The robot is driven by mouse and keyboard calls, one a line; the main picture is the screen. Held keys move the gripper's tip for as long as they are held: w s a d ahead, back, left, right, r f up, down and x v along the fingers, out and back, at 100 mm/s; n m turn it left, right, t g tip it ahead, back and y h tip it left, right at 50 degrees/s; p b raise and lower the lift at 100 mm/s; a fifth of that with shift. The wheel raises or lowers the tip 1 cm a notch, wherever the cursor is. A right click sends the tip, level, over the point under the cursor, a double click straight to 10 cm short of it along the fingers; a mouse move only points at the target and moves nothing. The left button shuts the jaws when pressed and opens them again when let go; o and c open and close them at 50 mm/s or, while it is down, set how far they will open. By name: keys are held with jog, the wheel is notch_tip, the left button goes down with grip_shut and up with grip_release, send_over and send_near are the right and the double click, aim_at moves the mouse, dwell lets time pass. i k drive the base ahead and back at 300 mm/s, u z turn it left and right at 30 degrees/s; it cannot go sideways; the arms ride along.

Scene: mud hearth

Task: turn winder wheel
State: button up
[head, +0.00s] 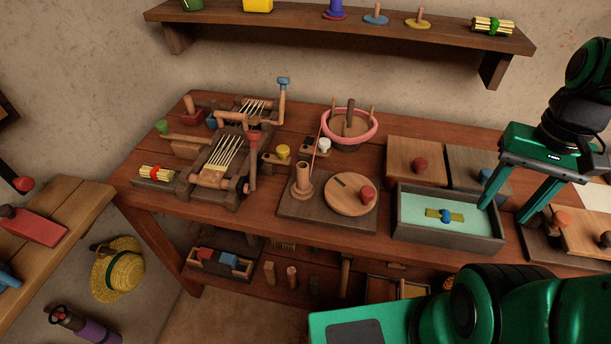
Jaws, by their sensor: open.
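The winder is a dark base board (295,211) on the table. It carries a round wooden wheel (345,186) with a red knob (367,193) on its right side, and an upright wooden spool (302,180) on its left. A pink strand runs from the spool area up to a round holder wound with pink yarn (349,144) behind. My gripper (504,214) is open and empty, fingers pointing down.
The tray, lined in pale green, holds a small yellow and blue piece (445,215). Behind it are wooden panels with a red knob (419,165). A small loom (220,160) stands on the left. A shelf (340,19) hangs above. My arm fills the lower right.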

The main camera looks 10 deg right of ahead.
aim_at(350, 193)
jog(key=z, duration=1.1)
jog(key=k, duration=0.35)
jog(key=u, duration=0.5)
